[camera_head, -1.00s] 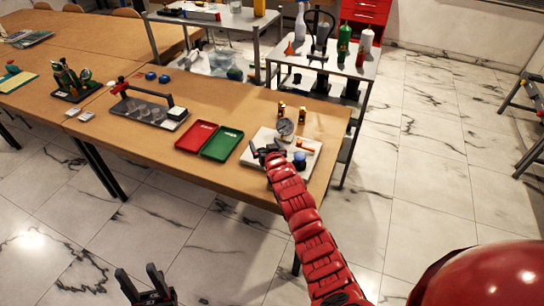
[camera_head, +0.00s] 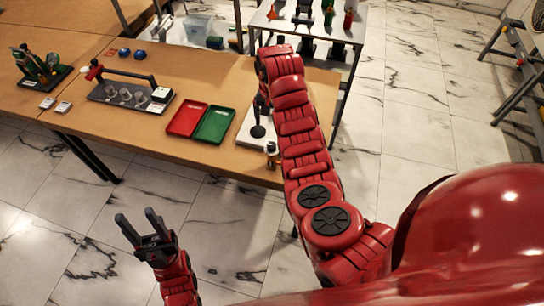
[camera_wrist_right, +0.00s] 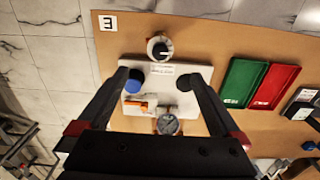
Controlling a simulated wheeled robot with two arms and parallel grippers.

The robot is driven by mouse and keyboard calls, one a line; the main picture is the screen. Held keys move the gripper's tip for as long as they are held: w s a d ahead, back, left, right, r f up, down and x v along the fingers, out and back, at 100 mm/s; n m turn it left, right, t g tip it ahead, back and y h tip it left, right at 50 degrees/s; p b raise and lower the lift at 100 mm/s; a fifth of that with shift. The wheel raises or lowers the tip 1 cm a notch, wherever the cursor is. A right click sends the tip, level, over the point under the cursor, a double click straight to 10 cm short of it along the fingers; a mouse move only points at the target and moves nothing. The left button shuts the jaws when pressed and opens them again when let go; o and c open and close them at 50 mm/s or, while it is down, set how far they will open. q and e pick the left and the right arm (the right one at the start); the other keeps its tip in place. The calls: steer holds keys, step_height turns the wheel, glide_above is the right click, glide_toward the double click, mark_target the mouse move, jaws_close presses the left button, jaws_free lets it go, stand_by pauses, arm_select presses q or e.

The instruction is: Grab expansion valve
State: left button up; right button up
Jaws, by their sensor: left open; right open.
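A small upright fitting with a brass-coloured body and a pale round top (camera_head: 271,154) stands near the table's front edge. It also shows in the right wrist view (camera_wrist_right: 159,47); it may be the expansion valve, but I cannot tell for sure. My right gripper (camera_wrist_right: 160,79) is open and empty above the white board (camera_wrist_right: 150,76), its fingers spread toward the fitting, which lies beyond the tips. In the head view my right arm hides most of this gripper and board. My left gripper (camera_head: 138,216) is open and empty, in front of the table.
A label "3" (camera_wrist_right: 108,23) marks the table corner.

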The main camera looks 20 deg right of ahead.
steer(key=b, duration=0.5)
glide_above(272, 145)
step_height(272, 145, down, 8)
steer(key=shift+a+r, duration=0.15)
steer(key=shift+r, duration=0.05)
steer(key=shift+f, duration=0.6)
step_height(272, 145, down, 4)
steer(key=p, duration=0.3)
steer(key=shift+r, duration=0.2)
steer(key=shift+f, duration=0.8)
jaws_close()
